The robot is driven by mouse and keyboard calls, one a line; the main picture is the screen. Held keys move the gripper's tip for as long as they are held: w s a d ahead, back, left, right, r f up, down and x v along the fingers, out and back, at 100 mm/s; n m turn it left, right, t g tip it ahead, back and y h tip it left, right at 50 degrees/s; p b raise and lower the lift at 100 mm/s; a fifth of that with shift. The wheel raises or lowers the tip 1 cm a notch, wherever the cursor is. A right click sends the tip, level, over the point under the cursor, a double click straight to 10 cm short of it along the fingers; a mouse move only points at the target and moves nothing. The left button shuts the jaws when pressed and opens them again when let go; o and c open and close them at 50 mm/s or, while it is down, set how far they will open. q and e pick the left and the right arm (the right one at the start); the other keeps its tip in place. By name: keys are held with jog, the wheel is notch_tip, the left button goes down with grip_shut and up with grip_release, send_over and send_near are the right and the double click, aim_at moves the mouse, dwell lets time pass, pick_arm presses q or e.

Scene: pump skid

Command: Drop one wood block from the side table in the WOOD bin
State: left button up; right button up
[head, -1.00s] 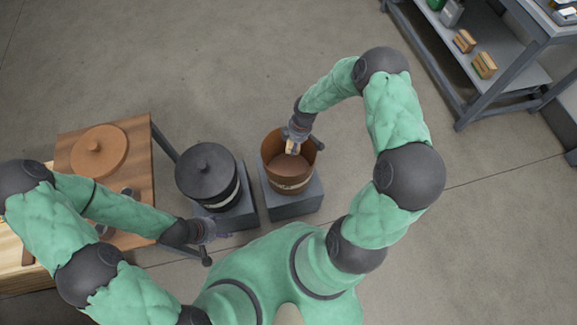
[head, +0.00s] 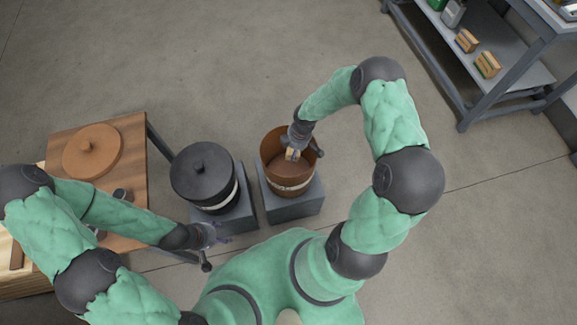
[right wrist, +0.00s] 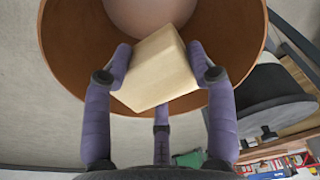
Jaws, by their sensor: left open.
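The wood block (right wrist: 156,68) is pale, and it also shows small in the head view (head: 292,154). My right gripper (right wrist: 160,66) is shut on it, with fingers on both sides. It holds the block over the open mouth of a brown bin (head: 289,185). The bin's round rim and inside fill the background of the right wrist view (right wrist: 60,50). The bin has a pale band whose lettering is too small to read. My left gripper (head: 212,236) is open and empty, low beside a black bin.
The black bin (head: 205,180) has its lid on and stands left of the brown bin, on a grey block. A wooden side table (head: 135,150) at left carries a round brown lid (head: 93,151). A grey shelf rack (head: 470,85) stands at upper right. The floor between is clear.

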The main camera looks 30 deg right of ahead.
jog(key=o, duration=0.5)
notch_tip(320, 180, up, 12)
jog(key=s+d, duration=0.1)
jog(key=shift+d, duration=0.25)
dwell(0.5)
